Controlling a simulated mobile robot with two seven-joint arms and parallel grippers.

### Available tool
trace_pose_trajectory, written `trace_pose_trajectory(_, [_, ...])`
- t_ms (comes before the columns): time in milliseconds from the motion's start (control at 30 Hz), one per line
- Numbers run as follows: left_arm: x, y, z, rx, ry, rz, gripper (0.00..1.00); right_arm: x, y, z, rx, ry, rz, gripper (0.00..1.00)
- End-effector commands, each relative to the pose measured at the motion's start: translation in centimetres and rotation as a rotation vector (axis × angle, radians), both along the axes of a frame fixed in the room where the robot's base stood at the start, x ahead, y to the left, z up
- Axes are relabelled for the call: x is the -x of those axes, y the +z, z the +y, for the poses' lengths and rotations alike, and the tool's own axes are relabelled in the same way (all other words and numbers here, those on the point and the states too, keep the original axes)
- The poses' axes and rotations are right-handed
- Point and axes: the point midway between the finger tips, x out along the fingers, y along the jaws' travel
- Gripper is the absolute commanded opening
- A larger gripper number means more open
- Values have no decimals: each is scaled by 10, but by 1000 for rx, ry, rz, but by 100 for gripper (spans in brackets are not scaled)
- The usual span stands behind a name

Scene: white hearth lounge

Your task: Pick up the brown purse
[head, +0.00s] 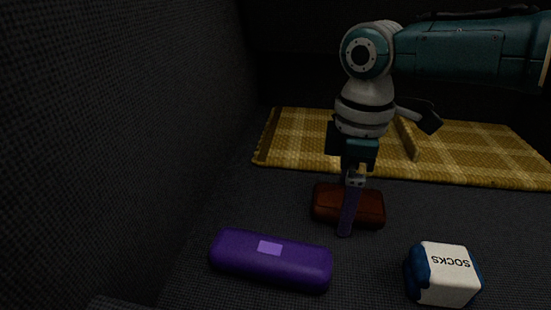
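The brown purse (326,203) lies on the dark grey woven surface near the middle of the head view. My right gripper (350,208) comes down over it from above, its arm entering from the upper right. One finger, with a purplish tint, crosses the near face of the purse. The other finger is hidden, so I cannot tell whether the gripper is closed on the purse. The purse appears to rest on the surface. My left gripper is not in view.
A purple case (300,262) lies at the front, left of the purse. A white and blue block marked SOCKS (448,275) sits at the front right. A yellow plaid blanket (475,150) lies behind. A tall dark woven wall (130,130) fills the left side.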

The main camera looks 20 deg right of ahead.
Motion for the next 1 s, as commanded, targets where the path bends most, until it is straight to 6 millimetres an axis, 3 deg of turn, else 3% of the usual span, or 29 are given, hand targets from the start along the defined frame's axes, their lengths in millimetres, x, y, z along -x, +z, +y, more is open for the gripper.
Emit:
trace_pose_trajectory(167, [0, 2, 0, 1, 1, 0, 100, 0, 2, 0, 0, -1, 0, 99])
trace_pose_trajectory(767, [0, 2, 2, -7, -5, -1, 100, 0, 2, 0, 0, 0, 0, 31])
trace_pose_trajectory(1000, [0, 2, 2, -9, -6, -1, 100, 0, 2, 0, 0, 0, 0, 29])
